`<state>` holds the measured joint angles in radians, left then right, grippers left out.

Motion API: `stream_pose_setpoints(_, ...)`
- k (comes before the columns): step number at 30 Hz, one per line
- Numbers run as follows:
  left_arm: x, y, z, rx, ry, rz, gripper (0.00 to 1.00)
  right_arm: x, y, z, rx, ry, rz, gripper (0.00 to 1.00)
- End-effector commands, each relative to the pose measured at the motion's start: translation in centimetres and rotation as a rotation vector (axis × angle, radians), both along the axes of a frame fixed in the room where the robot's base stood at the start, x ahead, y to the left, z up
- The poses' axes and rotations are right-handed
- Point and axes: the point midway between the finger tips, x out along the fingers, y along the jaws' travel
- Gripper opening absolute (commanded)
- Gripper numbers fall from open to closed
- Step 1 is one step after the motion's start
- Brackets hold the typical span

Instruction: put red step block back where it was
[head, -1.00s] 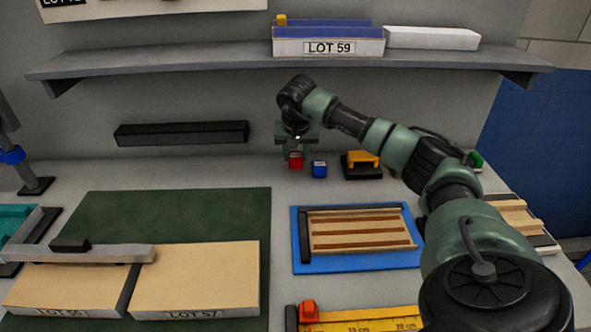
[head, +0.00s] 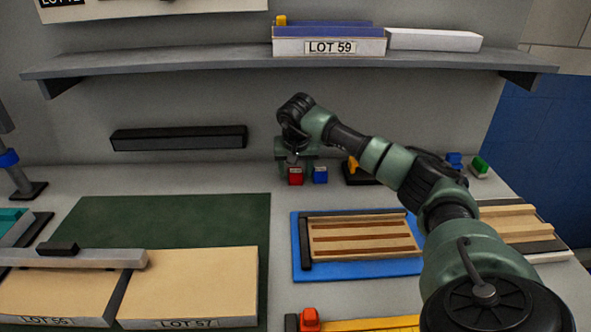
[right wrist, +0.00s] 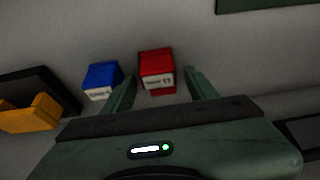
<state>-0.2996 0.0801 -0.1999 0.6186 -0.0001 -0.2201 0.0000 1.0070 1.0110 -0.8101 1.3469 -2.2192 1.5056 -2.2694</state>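The red step block (head: 295,176) stands on the bench near the back wall, just left of the blue block (head: 320,175). My right gripper (head: 296,160) is low over it, pointing down. In the right wrist view the red block (right wrist: 157,70) is between the fingers of my right gripper (right wrist: 162,82), with a gap showing at each side, so the gripper is open. The blue block (right wrist: 102,80) is just outside the left finger. Part of the red block's lower front is hidden by the gripper. My left gripper is not in view.
A blue tray (head: 298,262) with a slatted wooden panel lies in front. A green mat (head: 170,215) is at left. A shelf (head: 200,65) overhangs the back.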

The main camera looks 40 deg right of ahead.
Motion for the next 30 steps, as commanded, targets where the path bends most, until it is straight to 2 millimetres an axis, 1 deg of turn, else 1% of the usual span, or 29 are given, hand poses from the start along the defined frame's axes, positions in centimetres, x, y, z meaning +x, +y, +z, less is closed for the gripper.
stream_pose_setpoints(7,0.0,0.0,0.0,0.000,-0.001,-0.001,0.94,0.0,0.0,0.1,0.000,0.000,0.000,0.58)
stream_pose_setpoints(11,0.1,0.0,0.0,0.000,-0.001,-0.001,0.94,-0.2,0.2,1.2,-0.001,-0.002,0.000,0.58)
stream_pose_setpoints(14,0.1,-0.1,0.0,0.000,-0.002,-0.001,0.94,-0.7,0.5,2.8,-0.002,-0.005,0.000,0.58)
stream_pose_setpoints(21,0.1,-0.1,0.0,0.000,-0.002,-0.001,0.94,-2.2,1.9,7.7,-0.001,-0.004,0.001,0.58)
stream_pose_setpoints(24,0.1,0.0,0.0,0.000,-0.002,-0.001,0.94,-2.7,2.3,9.3,-0.002,-0.004,0.000,0.58)
stream_pose_setpoints(27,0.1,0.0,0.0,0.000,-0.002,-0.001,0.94,-3.1,2.7,10.5,-0.001,-0.002,0.000,0.58)
stream_pose_setpoints(30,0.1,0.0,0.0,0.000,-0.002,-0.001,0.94,-3.4,2.9,11.2,0.000,-0.001,-0.001,0.58)
